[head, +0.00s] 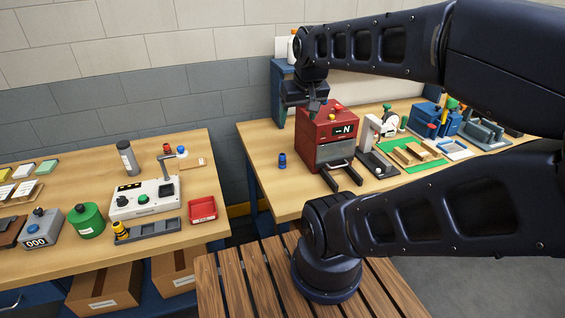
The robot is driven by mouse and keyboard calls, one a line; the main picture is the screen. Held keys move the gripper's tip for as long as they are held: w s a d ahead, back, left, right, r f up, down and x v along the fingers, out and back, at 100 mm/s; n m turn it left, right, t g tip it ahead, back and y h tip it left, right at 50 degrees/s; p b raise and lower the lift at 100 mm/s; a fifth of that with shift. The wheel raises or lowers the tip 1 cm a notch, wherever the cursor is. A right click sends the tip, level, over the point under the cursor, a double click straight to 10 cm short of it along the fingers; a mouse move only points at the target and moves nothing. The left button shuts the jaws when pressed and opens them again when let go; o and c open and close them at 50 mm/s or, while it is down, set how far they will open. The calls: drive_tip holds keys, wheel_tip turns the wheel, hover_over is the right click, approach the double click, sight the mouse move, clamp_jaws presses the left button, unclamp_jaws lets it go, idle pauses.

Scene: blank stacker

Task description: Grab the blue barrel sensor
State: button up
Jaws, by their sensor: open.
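A small dark blue cylinder (282,161), which looks like the blue barrel sensor, stands upright on the right wooden table, left of a red machine. My gripper (314,108) is open and points down at the upper left of the red machine, above and to the right of the blue cylinder in the picture. The two are apart. The gripper's fingers are small and dark here, and I cannot tell whether they touch the machine.
The red machine (331,128) marked N has a handle and dark rails in front. A white press (371,130) and a green mat (420,165) lie right of it. Bare wood surrounds the cylinder.

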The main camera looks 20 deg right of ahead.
drive_tip(key=c, duration=0.3)
drive_tip(key=m+g, duration=0.4)
drive_tip(key=m, duration=1.3)
hover_over(282, 154)
drive_tip(key=f, duration=1.8)
drive_tip(key=shift+s+d+f, duration=0.15)
drive_tip(key=shift+d+f, duration=0.05)
drive_tip(key=shift+d, duration=0.05)
drive_tip(key=shift+w+f+m+g, duration=0.3)
drive_tip(key=shift+f+m, duration=0.1)
drive_tip(key=shift+f, duration=0.2)
drive_tip(key=shift+d+f, duration=0.1)
drive_tip(key=shift+f, duration=0.25)
wheel_tip(282, 154, down, 5)
drive_tip(key=shift+r, duration=0.15)
drive_tip(key=shift+s+a+f, duration=0.1)
drive_tip(key=shift+a+f, duration=0.05)
drive_tip(key=shift+f, duration=1.2)
drive_tip(key=shift+s+a+f, duration=0.1)
drive_tip(key=shift+a+f, duration=0.05)
drive_tip(key=shift+f, duration=1.15)
